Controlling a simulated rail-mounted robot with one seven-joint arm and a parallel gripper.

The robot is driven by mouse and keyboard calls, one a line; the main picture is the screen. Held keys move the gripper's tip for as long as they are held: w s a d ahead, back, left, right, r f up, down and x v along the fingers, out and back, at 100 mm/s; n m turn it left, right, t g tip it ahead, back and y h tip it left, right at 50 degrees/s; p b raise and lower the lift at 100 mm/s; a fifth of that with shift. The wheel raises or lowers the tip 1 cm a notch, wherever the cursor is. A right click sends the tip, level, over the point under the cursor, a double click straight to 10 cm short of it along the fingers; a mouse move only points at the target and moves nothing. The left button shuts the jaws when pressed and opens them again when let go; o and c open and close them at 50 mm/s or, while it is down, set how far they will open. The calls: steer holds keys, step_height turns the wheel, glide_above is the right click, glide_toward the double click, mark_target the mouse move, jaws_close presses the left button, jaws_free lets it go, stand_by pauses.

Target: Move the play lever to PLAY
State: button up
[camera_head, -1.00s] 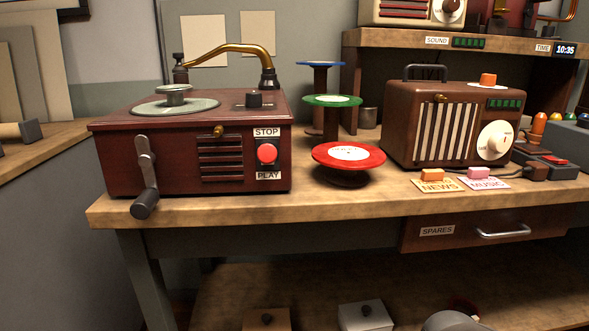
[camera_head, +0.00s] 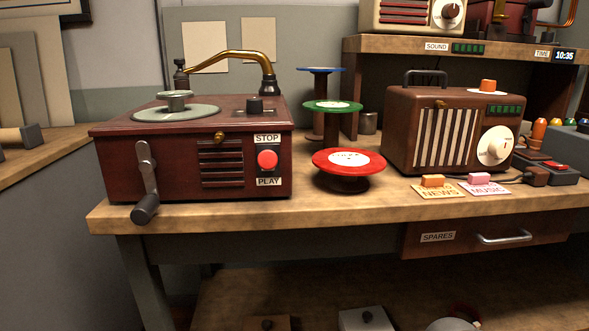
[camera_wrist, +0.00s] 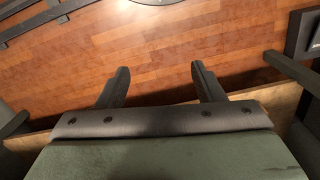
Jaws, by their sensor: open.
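The record player (camera_head: 190,150) is a dark red box at the left of the workbench in the head view. On its front a red round lever knob (camera_head: 267,160) sits on a dark plate, between the STOP label (camera_head: 267,139) above and the PLAY label (camera_head: 269,182) below. A crank (camera_head: 146,180) hangs at the front left, and a brass tone arm (camera_head: 230,57) arches over the turntable. My gripper (camera_wrist: 160,72) shows only in the wrist view. Its two fingers are apart with nothing between them, above a wooden floor, away from the lever.
Coloured disc stands, with a red disc (camera_head: 348,160) in front, stand right of the player. A brown radio (camera_head: 450,130) stands farther right, with NEWS (camera_head: 438,191) and MUSIC (camera_head: 485,188) cards before it. The bench front edge (camera_head: 300,213) and a SPARES drawer (camera_head: 485,236) face me.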

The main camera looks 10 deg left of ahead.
mark_target(272, 157)
steer(key=shift+c, duration=1.4)
steer(key=w+a+r+n+t+h+p, duration=0.25)
steer(key=a+r+n+h+p, duration=0.2)
steer(key=r+n+p, duration=0.4)
steer(key=w+a+r+n+t+h+p, duration=0.1)
steer(key=a+r+n+t+h+p, duration=0.35)
steer(key=r, duration=0.65)
steer(key=s+a+r+n+t+y+p, duration=0.2)
steer(key=a+r+n+t+y+p, duration=0.5)
steer(key=a+r+n+t, duration=0.9)
steer(key=w+r+m+g, duration=0.1)
steer(key=w, duration=0.4)
steer(key=w+r+m+g, duration=0.1)
steer(key=w+g, duration=0.1)
steer(key=w, duration=0.4)
steer(key=w+m+g+h, duration=0.1)
steer(key=w, duration=0.4)
steer(key=shift+w+a+r+g, duration=0.2)
steer(key=shift+a+r+g, duration=0.1)
steer(key=shift+r, duration=0.1)
